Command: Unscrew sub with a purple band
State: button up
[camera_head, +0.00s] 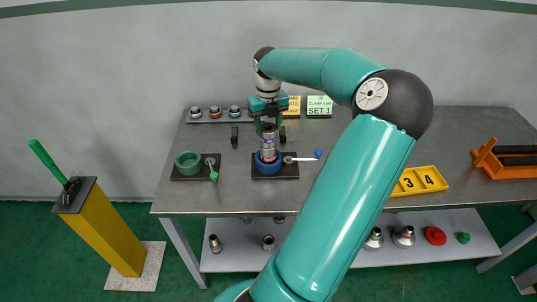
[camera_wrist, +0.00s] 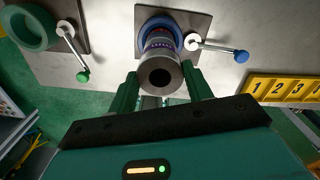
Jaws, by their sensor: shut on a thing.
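The sub with a purple band (camera_head: 268,144) stands upright in the blue vise (camera_head: 262,167) on the table. In the wrist view the sub (camera_wrist: 161,73) shows its open top end, with the purple band (camera_wrist: 160,42) below it, close to the blue vise ring (camera_wrist: 156,23). My gripper (camera_head: 268,124) is above the vise with its fingers around the upper sub. In the wrist view my gripper's two green fingers (camera_wrist: 161,92) lie on either side of the sub, shut on it. The vise's handle with a blue knob (camera_wrist: 241,56) points to the right.
A green vise (camera_head: 188,163) with a green-knobbed handle (camera_head: 213,175) stands just left. A rack of several fittings (camera_head: 214,113) and signs (camera_head: 319,106) are at the back. A yellow numbered tray (camera_head: 420,181) and an orange holder (camera_head: 503,158) are on the right. My arm covers the table's middle.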

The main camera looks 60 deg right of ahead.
jog(key=shift+w+a+f+n, duration=0.15)
jog(key=shift+w+a+n, duration=0.05)
jog(key=shift+n, duration=1)
jog(key=shift+w+a+n, duration=0.2)
jog(key=shift+n, duration=0.4)
jog(key=shift+c, duration=0.5)
jog(key=shift+d, duration=0.1)
jog(key=shift+s+d, duration=0.1)
jog(key=shift+s, duration=0.1)
jog(key=o, duration=1.2)
jog(key=shift+s+d, duration=0.1)
